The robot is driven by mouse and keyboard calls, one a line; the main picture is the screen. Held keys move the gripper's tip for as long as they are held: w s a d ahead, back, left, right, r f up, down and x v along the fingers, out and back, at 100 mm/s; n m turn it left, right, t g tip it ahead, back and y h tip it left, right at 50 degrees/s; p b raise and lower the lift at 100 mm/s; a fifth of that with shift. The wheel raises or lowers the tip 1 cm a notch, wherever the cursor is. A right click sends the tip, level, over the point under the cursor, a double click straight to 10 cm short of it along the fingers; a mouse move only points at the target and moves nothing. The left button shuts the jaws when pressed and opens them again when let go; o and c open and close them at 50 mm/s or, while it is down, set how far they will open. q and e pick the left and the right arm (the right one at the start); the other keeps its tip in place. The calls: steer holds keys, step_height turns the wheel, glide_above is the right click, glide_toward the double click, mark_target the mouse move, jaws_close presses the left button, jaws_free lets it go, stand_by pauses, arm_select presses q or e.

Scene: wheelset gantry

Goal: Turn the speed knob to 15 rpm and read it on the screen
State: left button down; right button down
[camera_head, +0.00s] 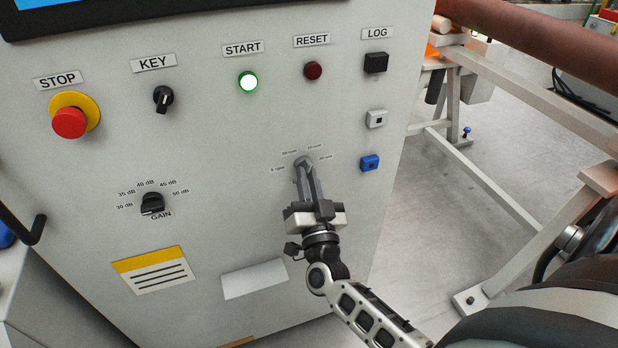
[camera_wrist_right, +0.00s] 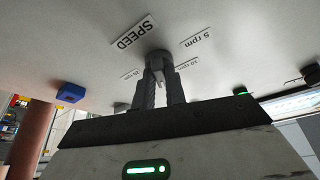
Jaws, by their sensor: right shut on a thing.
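The speed knob (camera_head: 301,164) is on the grey control panel, at the tips of my right gripper (camera_head: 307,176), with small rpm labels around it. The right gripper is shut on the knob; its fingers hide most of it, so its pointer cannot be read. In the right wrist view the knob (camera_wrist_right: 157,58) sits between the fingertips of the gripper (camera_wrist_right: 159,75), beside the SPEED label (camera_wrist_right: 135,31) and the 5 rpm label (camera_wrist_right: 198,40). Only the lower edge of the screen (camera_head: 90,3) shows at the top left, with no readable number. My left gripper is out of view.
The panel also bears a red STOP button (camera_head: 69,122), a KEY switch (camera_head: 163,98), a lit green START button (camera_head: 248,82), a RESET button (camera_head: 313,71), a black LOG button (camera_head: 376,62) and a GAIN knob (camera_head: 152,204). A metal frame (camera_head: 490,190) stands right of the cabinet.

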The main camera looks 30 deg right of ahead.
steer(key=shift+a+m+g+h, duration=0.1)
steer(key=shift+m+g+h, duration=0.3)
steer(key=shift+m, duration=0.5)
steer(key=c, duration=1.4)
jaws_free()
steer(key=shift+c, duration=0.2)
steer(key=b+v, duration=0.1)
steer(key=v, duration=0.6)
steer(key=shift+s, duration=0.2)
steer(key=shift+a+f, duration=0.1)
